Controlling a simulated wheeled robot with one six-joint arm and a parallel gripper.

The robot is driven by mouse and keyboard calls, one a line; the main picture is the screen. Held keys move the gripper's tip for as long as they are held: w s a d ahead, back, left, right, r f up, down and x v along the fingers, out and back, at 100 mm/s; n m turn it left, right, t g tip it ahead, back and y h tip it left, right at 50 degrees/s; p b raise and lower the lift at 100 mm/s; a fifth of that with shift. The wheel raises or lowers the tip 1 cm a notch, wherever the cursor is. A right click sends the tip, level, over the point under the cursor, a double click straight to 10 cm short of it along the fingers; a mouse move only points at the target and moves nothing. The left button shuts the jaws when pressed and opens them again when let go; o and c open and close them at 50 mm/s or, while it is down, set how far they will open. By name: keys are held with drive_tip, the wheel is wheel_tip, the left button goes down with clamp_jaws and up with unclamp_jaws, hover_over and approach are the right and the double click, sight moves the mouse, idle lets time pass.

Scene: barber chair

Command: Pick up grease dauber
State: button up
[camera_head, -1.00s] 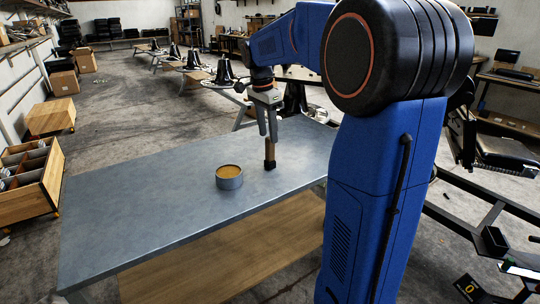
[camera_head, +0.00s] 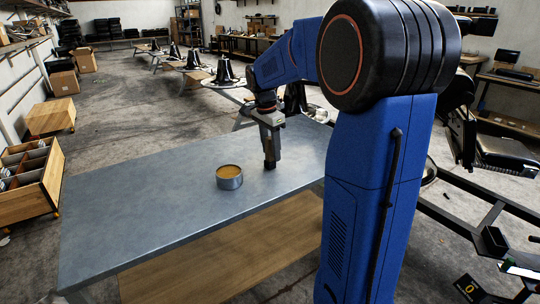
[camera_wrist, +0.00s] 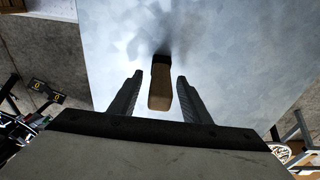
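The grease dauber (camera_head: 269,151) stands upright on the grey-blue table (camera_head: 140,205), with its dark end down. In the head view my gripper covers most of its handle. My gripper (camera_head: 271,150) is pointing down over it. In the wrist view the dauber (camera_wrist: 160,86) shows its tan wooden handle and black bristle end between my two fingers (camera_wrist: 157,82). A gap shows on each side of the handle, so my gripper is open around it.
A round tin of orange-brown grease (camera_head: 229,177) stands on the table just left of the dauber. The table's left part is clear. A wooden crate with compartments (camera_head: 31,180) stands on the floor at the left. A dark metal frame is at the right.

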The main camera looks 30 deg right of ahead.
clamp_jaws()
